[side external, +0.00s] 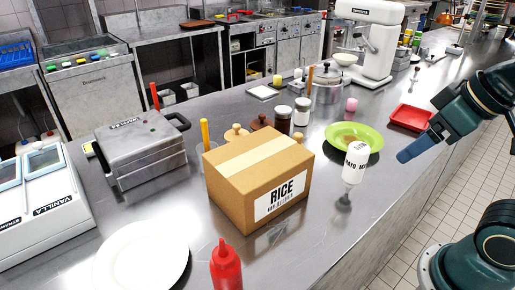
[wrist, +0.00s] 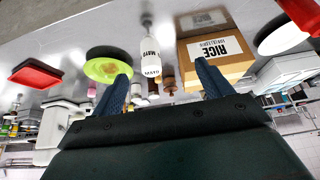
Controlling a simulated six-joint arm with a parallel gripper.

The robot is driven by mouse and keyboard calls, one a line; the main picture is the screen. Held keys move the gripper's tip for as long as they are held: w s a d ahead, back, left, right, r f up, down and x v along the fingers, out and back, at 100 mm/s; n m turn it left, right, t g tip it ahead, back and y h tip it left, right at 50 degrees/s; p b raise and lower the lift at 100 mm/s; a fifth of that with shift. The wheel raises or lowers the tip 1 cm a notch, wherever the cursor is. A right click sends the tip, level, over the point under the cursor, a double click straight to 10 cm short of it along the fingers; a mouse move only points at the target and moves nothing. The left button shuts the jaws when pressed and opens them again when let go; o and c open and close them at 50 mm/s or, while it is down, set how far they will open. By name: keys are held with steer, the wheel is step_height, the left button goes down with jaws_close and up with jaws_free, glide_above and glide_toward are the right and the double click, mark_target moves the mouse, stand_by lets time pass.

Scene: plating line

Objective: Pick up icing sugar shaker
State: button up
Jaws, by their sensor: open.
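I cannot single out the icing sugar shaker for certain. Two small jars stand behind the rice box in the side view: a white-labelled jar with a dark lid (side external: 302,111) and a dark jar with a pale lid (side external: 283,119). Their labels are too small to read. My gripper (side external: 408,154) is at the right, above the counter's front edge, apart from both jars. In the wrist view my gripper (wrist: 161,70) shows two blue fingers spread wide with nothing held. Small brown shapes (wrist: 168,84) show between the fingers, partly hidden by the nearer things.
A white mayo bottle (side external: 355,163), green plate (side external: 342,135) and red tray (side external: 410,117) stand nearest my gripper. The rice box (side external: 232,187) blocks the middle. A pot (side external: 327,92), pink item (side external: 351,105) and white mixer (side external: 374,45) stand behind. The front-left has a white plate (side external: 140,258) and red bottle (side external: 226,268).

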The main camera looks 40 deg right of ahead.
steer(key=shift+w, duration=0.1)
steer(key=w+d+f+m+t+y, duration=0.1)
steer(key=w+d+m+y, duration=0.15)
steer(key=w+m, duration=0.7)
steer(key=w+d+f+m+t+y, duration=0.1)
steer(key=w+d+m, duration=0.25)
steer(key=w, duration=1.05)
steer(key=m+t+y, duration=0.2)
steer(key=m+t, duration=0.3)
steer(key=m, duration=1.4)
glide_toward(302, 112)
steer(key=d, duration=0.1)
steer(key=d+r, duration=0.1)
steer(key=d, duration=0.1)
steer(key=shift+r, duration=0.2)
steer(key=shift+w+a+h, duration=0.1)
steer(key=shift+h, duration=0.15)
steer(key=shift+x, duration=4.25)
